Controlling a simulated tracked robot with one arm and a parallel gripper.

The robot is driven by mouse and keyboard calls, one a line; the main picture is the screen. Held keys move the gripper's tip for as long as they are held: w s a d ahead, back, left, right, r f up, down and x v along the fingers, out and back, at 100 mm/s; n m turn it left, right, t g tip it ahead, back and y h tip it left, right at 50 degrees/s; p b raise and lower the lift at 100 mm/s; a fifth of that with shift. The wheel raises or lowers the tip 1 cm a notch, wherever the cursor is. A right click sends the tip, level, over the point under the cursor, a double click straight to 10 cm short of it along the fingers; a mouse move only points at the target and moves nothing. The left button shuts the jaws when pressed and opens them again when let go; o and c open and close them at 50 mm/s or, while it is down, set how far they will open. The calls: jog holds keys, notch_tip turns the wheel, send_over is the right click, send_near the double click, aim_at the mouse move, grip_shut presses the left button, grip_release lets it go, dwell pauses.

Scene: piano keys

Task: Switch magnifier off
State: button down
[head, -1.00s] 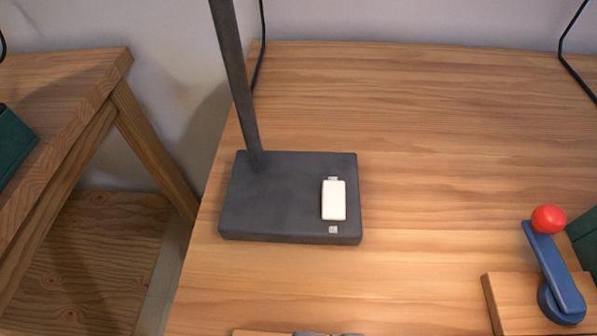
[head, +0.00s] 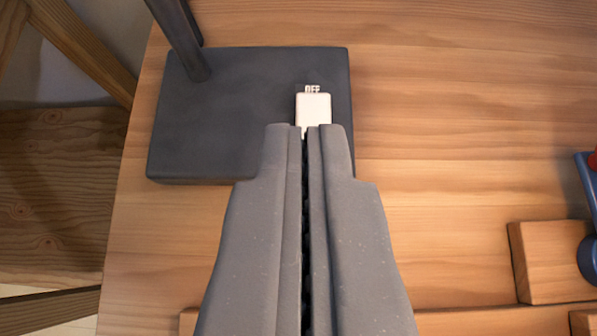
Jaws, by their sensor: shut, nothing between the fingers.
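The magnifier's dark grey base (head: 235,85) lies on the wooden table, with its post (head: 178,35) rising at the back left corner. A white switch (head: 313,108) sits on the right part of the base, with an "OFF" label (head: 312,89) just beyond its far end. My gripper (head: 304,130) is shut and empty, pointing away over the base. Its fingertips overlap the near end of the switch in the picture and hide that end. I cannot tell whether they touch it. The magnifier's lens is out of view.
A blue lever (head: 587,175) with a red knob stands beside a wooden block (head: 550,262) at the right edge. Another wooden table or shelf (head: 50,185) is at the left, across a gap.

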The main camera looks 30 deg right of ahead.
send_over(303, 99)
jog(key=s+a, duration=0.1)
jog(key=s, duration=0.1)
notch_tip(303, 99, down, 6)
jog(key=shift+w+a+r+b, duration=0.1)
jog(key=shift+r+b, duration=0.1)
jog(key=shift+b, duration=0.25)
notch_tip(303, 99, down, 2)
jog(key=shift+w+f+b, duration=0.1)
jog(key=shift+b, duration=0.2)
jog(key=shift+w+d+f, duration=0.1)
jog(key=shift+d+f, duration=0.1)
jog(key=shift+f, duration=0.5)
jog(key=shift+w+p, duration=0.1)
jog(key=shift+p, duration=0.25)
jog(key=shift+f+g, duration=0.15)
jog(key=shift+g, duration=0.15)
jog(key=shift+a+f+b, duration=0.1)
jog(key=shift+b, duration=0.2)
